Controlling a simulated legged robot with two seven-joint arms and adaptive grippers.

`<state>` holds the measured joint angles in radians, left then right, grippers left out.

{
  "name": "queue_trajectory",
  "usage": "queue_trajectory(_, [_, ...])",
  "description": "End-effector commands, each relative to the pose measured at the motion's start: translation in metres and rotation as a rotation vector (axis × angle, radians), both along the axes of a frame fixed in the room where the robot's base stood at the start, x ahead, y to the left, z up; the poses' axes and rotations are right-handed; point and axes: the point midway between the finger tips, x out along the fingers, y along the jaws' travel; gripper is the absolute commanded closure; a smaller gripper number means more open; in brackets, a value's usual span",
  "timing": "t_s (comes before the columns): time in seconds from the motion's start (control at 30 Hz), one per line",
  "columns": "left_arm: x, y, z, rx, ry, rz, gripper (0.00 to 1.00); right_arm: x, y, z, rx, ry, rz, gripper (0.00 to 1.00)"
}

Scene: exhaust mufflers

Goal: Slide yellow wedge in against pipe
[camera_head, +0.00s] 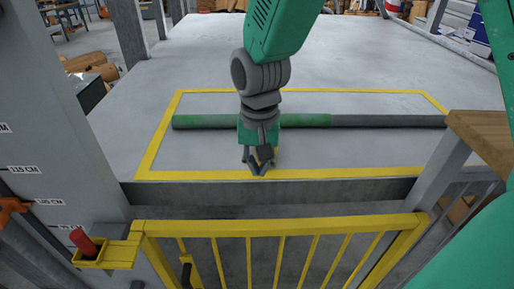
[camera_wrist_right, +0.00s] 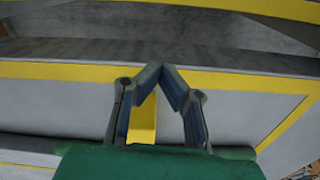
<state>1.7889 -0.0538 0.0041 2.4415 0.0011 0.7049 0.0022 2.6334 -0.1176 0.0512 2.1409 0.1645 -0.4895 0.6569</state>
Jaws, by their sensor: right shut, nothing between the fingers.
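The pipe (camera_head: 375,121) lies across the table inside a yellow outlined rectangle; its left part is green and its right part dark grey. My right gripper (camera_head: 258,173) points down at the near side of the pipe and hides part of it. Its fingertips meet in the wrist view (camera_wrist_right: 163,66), with nothing gripped. A yellow piece, seemingly the wedge (camera_wrist_right: 143,122), shows through the gap between the finger links, behind them. In the head view it is mostly hidden by the gripper. I cannot tell whether it touches the pipe. My left gripper is out of view.
A yellow railing (camera_head: 280,226) runs along the table's front edge. A grey post (camera_head: 60,110) stands at left, beside a yellow holder with a red object (camera_head: 83,243). A wooden-topped ledge (camera_head: 485,132) is at right. The tabletop behind the pipe is clear.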

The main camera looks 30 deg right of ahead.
Motion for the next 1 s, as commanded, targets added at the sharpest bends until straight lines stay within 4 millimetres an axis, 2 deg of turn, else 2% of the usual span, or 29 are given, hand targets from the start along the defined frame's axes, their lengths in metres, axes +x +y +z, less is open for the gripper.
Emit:
queue_trajectory(0.03, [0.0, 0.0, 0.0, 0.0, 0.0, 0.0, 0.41, -0.001, -0.001, -0.013, 0.002, 0.007, -0.001, 1.0])
queue_trajectory(0.17, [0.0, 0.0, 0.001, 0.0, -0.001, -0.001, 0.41, -0.001, -0.005, -0.04, 0.005, 0.005, -0.001, 1.0])
queue_trajectory(0.23, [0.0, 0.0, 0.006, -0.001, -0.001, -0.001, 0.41, 0.011, -0.014, -0.034, 0.006, -0.002, -0.005, 1.0])
queue_trajectory(0.4, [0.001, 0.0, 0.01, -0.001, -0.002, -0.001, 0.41, 0.024, -0.022, -0.033, 0.002, -0.001, -0.002, 1.0])
queue_trajectory(0.87, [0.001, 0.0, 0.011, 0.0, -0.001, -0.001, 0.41, 0.03, -0.026, -0.033, 0.001, -0.001, -0.001, 1.0])
queue_trajectory(1.0, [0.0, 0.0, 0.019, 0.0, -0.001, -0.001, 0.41, 0.044, -0.039, -0.032, 0.004, 0.0, -0.003, 1.0])
